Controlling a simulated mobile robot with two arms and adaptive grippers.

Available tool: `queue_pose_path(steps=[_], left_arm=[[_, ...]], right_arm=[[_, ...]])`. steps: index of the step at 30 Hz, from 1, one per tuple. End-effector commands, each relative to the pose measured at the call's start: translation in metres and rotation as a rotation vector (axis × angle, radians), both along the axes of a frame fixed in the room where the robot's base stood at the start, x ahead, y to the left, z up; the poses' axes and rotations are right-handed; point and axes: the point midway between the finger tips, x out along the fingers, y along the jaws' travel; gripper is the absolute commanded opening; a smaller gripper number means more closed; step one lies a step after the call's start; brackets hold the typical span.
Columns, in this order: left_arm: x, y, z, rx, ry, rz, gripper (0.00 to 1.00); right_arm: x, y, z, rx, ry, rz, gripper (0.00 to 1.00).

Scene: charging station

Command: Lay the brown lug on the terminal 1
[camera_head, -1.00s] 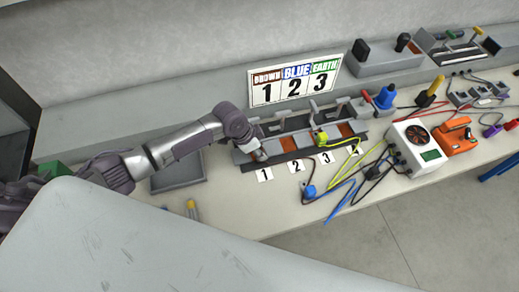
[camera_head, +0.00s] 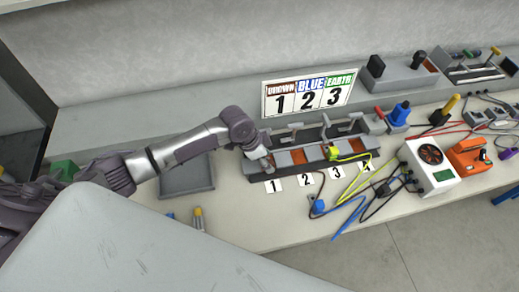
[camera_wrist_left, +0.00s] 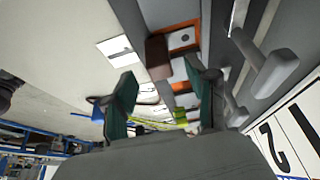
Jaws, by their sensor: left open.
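My left gripper (camera_head: 266,166) is over the left end of the terminal block, at the pad by card 1. In the left wrist view my left gripper (camera_wrist_left: 160,76) has its two green fingers apart, with nothing clasped. The brown lug (camera_wrist_left: 157,56) is a dark brown block just beyond the fingertips, at the edge of the nearest orange pad, which is terminal 1 (camera_wrist_left: 184,37). I cannot tell if the lug sits flat on it. In the head view the arm hides the lug and most of terminal 1. My right gripper is not in view.
A yellow-green lug (camera_head: 332,151) is at the block's right part. A blue lug (camera_head: 318,206) lies on the bench among loose cables. Grey clamp levers (camera_wrist_left: 268,68) stand beside the pads. A grey tray (camera_head: 187,178) lies left, and a white fan unit (camera_head: 428,165) right.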

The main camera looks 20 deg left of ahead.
Motion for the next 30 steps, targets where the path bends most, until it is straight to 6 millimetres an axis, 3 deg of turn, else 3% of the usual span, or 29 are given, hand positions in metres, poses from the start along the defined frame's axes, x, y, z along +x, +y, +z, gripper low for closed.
queue_pose_path(steps=[6, 12, 18, 30], left_arm=[[-0.01, 0.017, 0.045, 0.001, -0.004, 0.001, 0.57], [-0.016, 0.026, 0.074, 0.0, -0.002, 0.001, 0.57], [-0.019, 0.028, 0.083, 0.0, -0.001, 0.0, 0.57], [-0.019, 0.028, 0.083, 0.0, -0.001, 0.0, 0.57]], right_arm=[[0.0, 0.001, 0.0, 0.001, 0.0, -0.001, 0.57], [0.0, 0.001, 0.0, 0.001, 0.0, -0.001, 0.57], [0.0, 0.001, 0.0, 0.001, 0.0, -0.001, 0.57], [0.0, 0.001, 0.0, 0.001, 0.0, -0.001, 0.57]])
